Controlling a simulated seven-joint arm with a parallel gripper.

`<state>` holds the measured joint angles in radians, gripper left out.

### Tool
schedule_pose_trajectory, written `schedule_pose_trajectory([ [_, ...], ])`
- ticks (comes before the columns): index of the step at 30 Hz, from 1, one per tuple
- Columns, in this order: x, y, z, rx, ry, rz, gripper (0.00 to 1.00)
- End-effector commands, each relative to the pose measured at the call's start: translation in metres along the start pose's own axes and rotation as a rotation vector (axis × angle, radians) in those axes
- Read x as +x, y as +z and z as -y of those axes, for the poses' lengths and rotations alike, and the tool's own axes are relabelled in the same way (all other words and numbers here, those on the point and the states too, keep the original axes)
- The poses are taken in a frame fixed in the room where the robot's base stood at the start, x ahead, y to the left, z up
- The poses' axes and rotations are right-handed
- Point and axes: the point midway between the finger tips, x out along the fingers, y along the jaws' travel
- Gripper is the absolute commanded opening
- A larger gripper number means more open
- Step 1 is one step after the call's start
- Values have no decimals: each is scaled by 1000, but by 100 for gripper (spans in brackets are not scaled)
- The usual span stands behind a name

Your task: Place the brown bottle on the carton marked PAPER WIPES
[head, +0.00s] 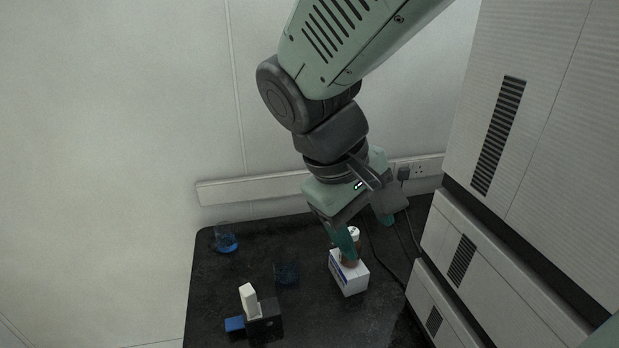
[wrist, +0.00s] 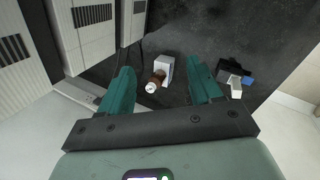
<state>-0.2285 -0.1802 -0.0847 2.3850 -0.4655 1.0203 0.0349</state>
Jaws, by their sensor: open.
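The white carton (head: 352,280) stands on the dark bench, with a blue patch on one side; its lettering is too small to read. The brown bottle (head: 349,262) with a white cap is upright and appears to stand on the carton's top, partly hidden by a finger. In the wrist view the bottle (wrist: 158,78) overlaps the carton (wrist: 167,66), cap toward the camera. My gripper (head: 368,242) is open above and around the bottle's line. In the wrist view my gripper (wrist: 162,72) shows wide gaps between its fingers and the bottle.
A glass beaker with blue liquid (head: 226,242) stands at the back left, and a dark bluish glass (head: 286,273) left of the carton. A black block (head: 264,323) with white and blue parts is at front left. Grey cabinets (head: 490,260) and cables bound the right.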

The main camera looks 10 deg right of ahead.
Motion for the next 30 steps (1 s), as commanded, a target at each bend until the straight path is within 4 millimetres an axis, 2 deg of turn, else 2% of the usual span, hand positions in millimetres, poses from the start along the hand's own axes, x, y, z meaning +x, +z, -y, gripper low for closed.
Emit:
schedule_pose_trajectory([
  [1, -15, 9, 2, 75, -44, -81, 64],
  [6, -56, 30, 18, 271, -178, -321, 64],
  [12, -86, 43, 30, 395, -260, -499, 64],
  [16, -92, 45, 32, 418, -276, -535, 64],
  [30, -92, 45, 32, 418, -277, -536, 64],
])
